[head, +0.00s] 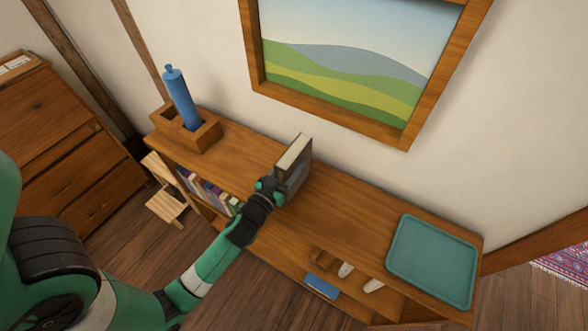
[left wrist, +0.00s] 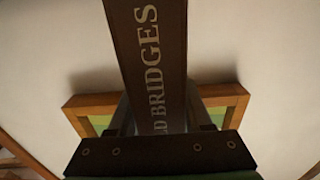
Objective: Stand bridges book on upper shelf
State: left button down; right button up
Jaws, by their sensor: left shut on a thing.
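The bridges book (head: 294,160) is dark brown with pale page edges and stands roughly upright in my left gripper (head: 279,187), over the middle of the wooden shelf unit's top (head: 335,200). My left gripper is shut on the book. I cannot tell whether the book's bottom touches the top board. A row of books (head: 207,192) stands in the upper shelf at the left, partly under the top board. My right gripper is not in view.
A wooden box (head: 203,138) with a blue bottle-like object (head: 181,97) stands at the top's left end. A teal tray (head: 433,260) lies at the right end. A blue item (head: 321,286) and white items lie lower down. A framed picture (head: 345,72) hangs behind.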

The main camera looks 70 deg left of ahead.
aim_at(291, 156)
pick_arm(q)
jog(key=shift+r, duration=0.2)
jog(key=shift+r+p, duration=0.45)
jog(key=shift+r, duration=0.2)
jog(key=shift+s+d+r+p, duration=0.1)
jog(key=shift+r+p, duration=0.2)
jog(key=shift+r, duration=0.3)
jog(key=shift+s+d+r+p, duration=0.1)
jog(key=shift+r+p, duration=0.15)
jog(key=shift+r, duration=0.35)
jog(key=r, duration=0.1)
jog(key=s+d+r, duration=0.2)
jog(key=shift+s+d+r, duration=0.15)
jog(key=shift+d+r, duration=0.1)
jog(key=shift+r, duration=0.15)
jog(key=s+d+r+p, duration=0.2)
jog(key=s+d+r, duration=0.3)
jog(key=s+d, duration=0.2)
jog(key=shift+r, duration=0.15)
jog(key=shift+d, duration=0.1)
